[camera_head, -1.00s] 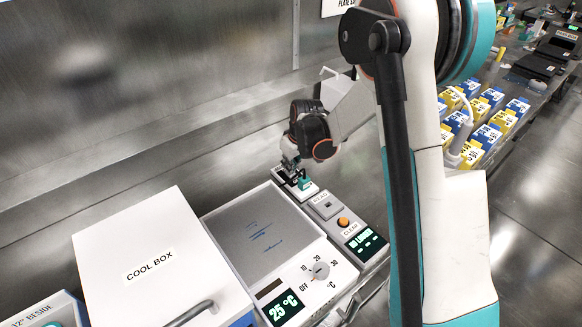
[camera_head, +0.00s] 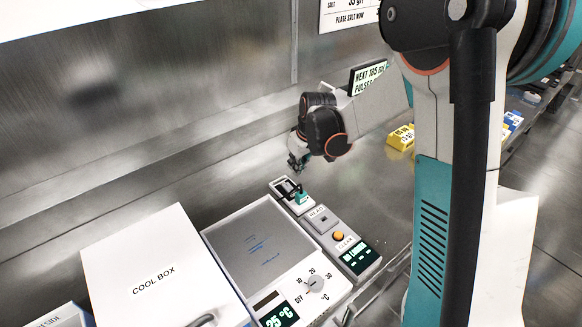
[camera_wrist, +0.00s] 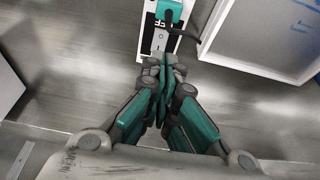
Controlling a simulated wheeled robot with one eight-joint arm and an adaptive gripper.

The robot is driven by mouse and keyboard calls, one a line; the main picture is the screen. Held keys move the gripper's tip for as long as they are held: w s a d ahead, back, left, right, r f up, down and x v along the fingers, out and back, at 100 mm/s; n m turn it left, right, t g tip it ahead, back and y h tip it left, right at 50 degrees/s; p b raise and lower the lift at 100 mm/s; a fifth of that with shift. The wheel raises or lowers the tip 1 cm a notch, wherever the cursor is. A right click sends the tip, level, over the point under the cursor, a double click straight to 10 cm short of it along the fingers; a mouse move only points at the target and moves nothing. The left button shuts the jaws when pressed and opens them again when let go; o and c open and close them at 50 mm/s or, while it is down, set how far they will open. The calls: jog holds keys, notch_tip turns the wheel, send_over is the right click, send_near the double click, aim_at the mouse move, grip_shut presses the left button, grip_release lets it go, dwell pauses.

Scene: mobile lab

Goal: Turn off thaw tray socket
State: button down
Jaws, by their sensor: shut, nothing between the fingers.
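The socket (camera_head: 279,187) is a small pale box behind the thaw tray, with a dark area at its far end and a teal plug (camera_head: 302,197) at its near end. In the wrist view the socket (camera_wrist: 158,44) shows at the top, with the teal plug (camera_wrist: 170,11) and a black cable. The switch position is too small to tell. My gripper (camera_head: 297,166) is shut and empty, just above and behind the socket, apparently clear of it. Its closed fingertips (camera_wrist: 166,70) point at the socket's end. The thaw tray (camera_head: 250,245) has a dial (camera_head: 315,284) and a lit 25 °C display (camera_head: 279,316).
A grey unit (camera_head: 343,240) with an orange button and lit display stands right of the tray. The white cool box (camera_head: 155,265) stands at the left. A metal wall rises behind. Yellow and blue boxes (camera_head: 401,137) stand at the right. Bare bench lies right of the socket.

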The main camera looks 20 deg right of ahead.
jog(key=shift+s+d+r, duration=0.15)
jog(key=shift+s+r, duration=0.2)
jog(key=shift+r, duration=0.15)
jog(key=shift+s+d+r, duration=0.1)
jog(key=shift+s+r, duration=0.2)
jog(key=shift+r, duration=0.2)
